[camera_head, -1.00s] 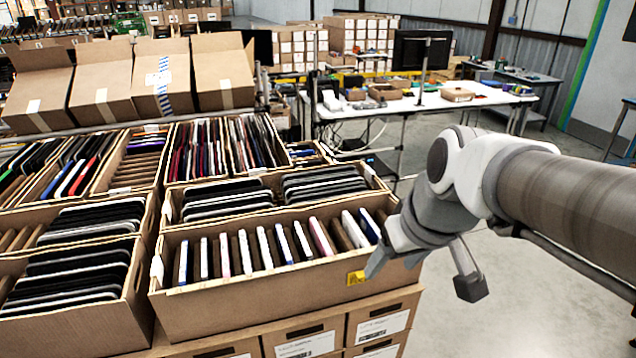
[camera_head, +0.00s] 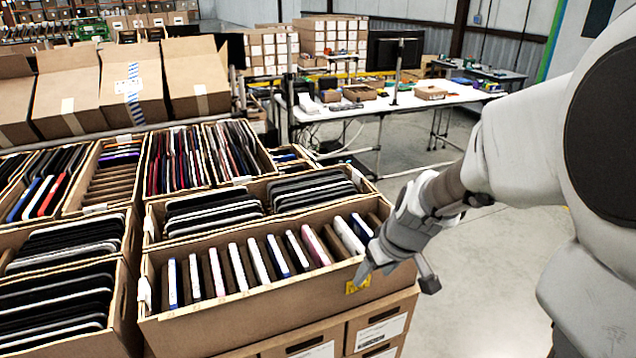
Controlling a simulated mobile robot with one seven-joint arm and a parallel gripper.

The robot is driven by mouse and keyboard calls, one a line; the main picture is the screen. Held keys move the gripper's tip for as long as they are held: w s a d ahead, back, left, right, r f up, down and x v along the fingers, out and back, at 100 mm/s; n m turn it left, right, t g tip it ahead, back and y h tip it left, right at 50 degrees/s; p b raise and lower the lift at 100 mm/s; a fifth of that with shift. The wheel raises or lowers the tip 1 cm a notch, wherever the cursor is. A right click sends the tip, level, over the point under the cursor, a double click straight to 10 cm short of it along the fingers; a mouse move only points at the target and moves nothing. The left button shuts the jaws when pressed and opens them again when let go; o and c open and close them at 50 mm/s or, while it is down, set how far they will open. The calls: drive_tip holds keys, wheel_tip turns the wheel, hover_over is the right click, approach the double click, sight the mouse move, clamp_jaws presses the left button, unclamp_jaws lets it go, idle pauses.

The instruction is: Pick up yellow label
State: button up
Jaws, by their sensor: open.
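The yellow label (camera_head: 358,285) is on the front face of the nearest open carton (camera_head: 235,317), near its right end and just below the rim. My gripper (camera_head: 397,279) is at that carton's right front corner. Its fingers are spread apart with nothing seen between them. The left finger is close beside the label's upper right part in the picture; I cannot tell whether it touches. The other finger hangs to the right, past the carton's corner.
The near carton holds a row of upright thin devices (camera_head: 262,260). More cartons of devices stand behind and to the left. Closed white-labelled boxes (camera_head: 380,332) support it. A white table (camera_head: 400,103) stands at the back. Floor to the right is clear.

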sight(365, 282)
drive_tip(key=shift+w+x, duration=0.15)
drive_tip(key=shift+x, duration=1.55)
drive_tip(key=shift+w+x, duration=0.15)
drive_tip(key=shift+x, duration=1.5)
drive_tip(key=shift+a+r, duration=0.1)
clamp_jaws()
